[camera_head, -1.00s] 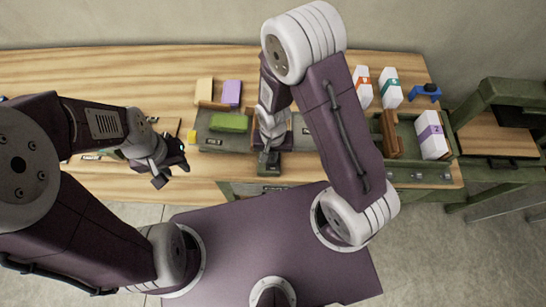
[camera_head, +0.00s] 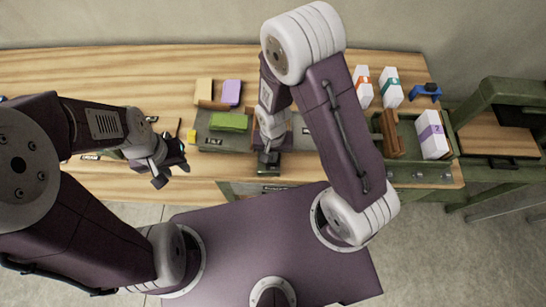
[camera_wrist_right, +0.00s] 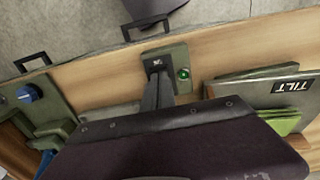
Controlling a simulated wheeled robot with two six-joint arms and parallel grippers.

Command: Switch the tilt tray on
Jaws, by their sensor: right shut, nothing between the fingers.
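The tilt tray (camera_head: 208,142) is a grey-green tray left of my right gripper in the head view, with a green block (camera_head: 230,121) on it. In the right wrist view the tray (camera_wrist_right: 225,88) carries a TILT label (camera_wrist_right: 291,86). A small green switch plate (camera_wrist_right: 178,52) sits at the table edge beside it, with a bright green round light (camera_wrist_right: 183,73). My right gripper (camera_wrist_right: 156,70) is shut and empty, its fingertips at the plate, hiding part of it. It also shows in the head view (camera_head: 268,160). My left gripper (camera_head: 171,173) looks open and empty over the table's left front.
Tan and purple blocks (camera_head: 231,92) stand behind the tray; a small yellow block (camera_head: 191,136) is to its left. At right are white boxes (camera_head: 391,88), a green bin (camera_head: 452,140) and a blue object (camera_head: 426,92). A blue knob (camera_wrist_right: 28,94) shows in the wrist view.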

